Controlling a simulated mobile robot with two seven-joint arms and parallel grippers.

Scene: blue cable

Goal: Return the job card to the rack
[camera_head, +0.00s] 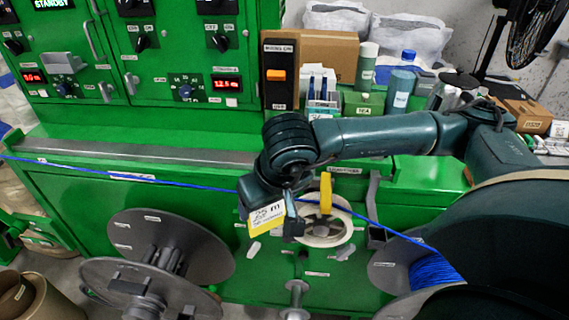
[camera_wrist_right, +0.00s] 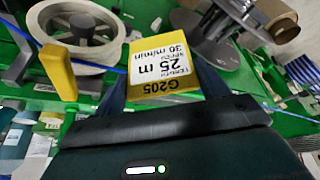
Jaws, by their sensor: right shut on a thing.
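The job card (camera_head: 266,216) is a small yellow and white card printed "25 m". In the right wrist view the card (camera_wrist_right: 160,66) sits between the two fingers, with "G205" on its yellow edge. My right gripper (camera_head: 274,210) is shut on it and holds it in front of the green machine, clear of the reels. I cannot make out with certainty which thing is the rack. My left gripper is not in the head view.
A blue cable (camera_head: 170,184) runs across the machine front to a cable reel (camera_head: 396,278) at right. A yellow handle (camera_head: 326,192) and a pale ring-shaped reel (camera_head: 338,229) are close to the gripper. Grey reels (camera_head: 183,243) stand lower left. Bottles and boxes (camera_head: 399,90) crowd the back shelf.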

